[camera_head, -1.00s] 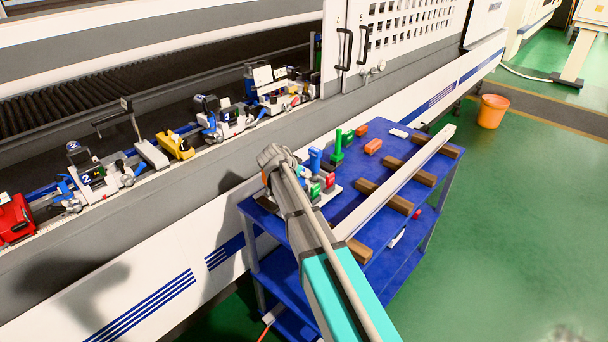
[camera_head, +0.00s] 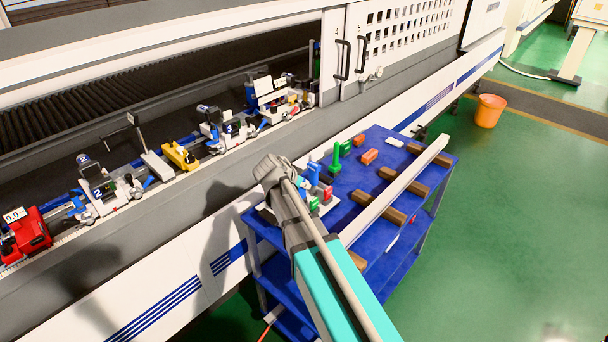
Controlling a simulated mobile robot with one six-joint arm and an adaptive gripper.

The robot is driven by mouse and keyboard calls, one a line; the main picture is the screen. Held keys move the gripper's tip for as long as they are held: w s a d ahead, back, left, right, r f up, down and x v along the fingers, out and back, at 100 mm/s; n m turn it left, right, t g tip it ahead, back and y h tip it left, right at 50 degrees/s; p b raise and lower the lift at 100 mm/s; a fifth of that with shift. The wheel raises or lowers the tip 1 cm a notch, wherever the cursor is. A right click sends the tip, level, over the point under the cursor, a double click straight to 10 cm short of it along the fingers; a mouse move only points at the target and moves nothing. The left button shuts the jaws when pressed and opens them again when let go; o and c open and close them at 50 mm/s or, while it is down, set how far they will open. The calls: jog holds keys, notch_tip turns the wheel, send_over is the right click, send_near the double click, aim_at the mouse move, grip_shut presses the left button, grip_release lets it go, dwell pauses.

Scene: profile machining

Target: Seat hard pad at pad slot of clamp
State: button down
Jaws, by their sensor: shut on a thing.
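Several grey clamps stand in a row along the machine bed: one marked 2 (camera_head: 103,192) at the left, one near the middle (camera_head: 228,130) and one farther back (camera_head: 272,98). Their pad slots are too small to make out. My arm reaches in from the bottom right, and its wrist ends over the near left corner of the blue cart (camera_head: 370,222). My gripper's fingers are hidden behind the wrist, so I cannot see the jaws or anything in them. I cannot pick out the hard pad.
On the cart are small blue, red and green parts (camera_head: 335,160), an orange block (camera_head: 369,157) and a long white profile (camera_head: 392,190) across brown bars. A red unit (camera_head: 28,232) and a yellow block (camera_head: 180,155) sit on the bed. An orange bucket (camera_head: 490,110) stands on open green floor.

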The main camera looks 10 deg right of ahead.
aim_at(304, 195)
jog(key=shift+s+a+r+p, duration=0.1)
jog(key=shift+s+r+p, duration=0.15)
jog(key=shift+s, duration=0.45)
jog(key=shift+s+a+r+p, duration=0.2)
jog(key=shift+s+r, duration=0.15)
jog(key=shift+s, duration=0.3)
jog(key=shift+s+a+r+p, duration=0.1)
jog(key=shift+s+r+p, duration=0.15)
jog(key=shift+s, duration=0.45)
notch_tip(304, 195, down, 3)
jog(key=b, duration=0.3)
jog(key=shift+r, duration=0.1)
jog(key=shift+d, duration=0.15)
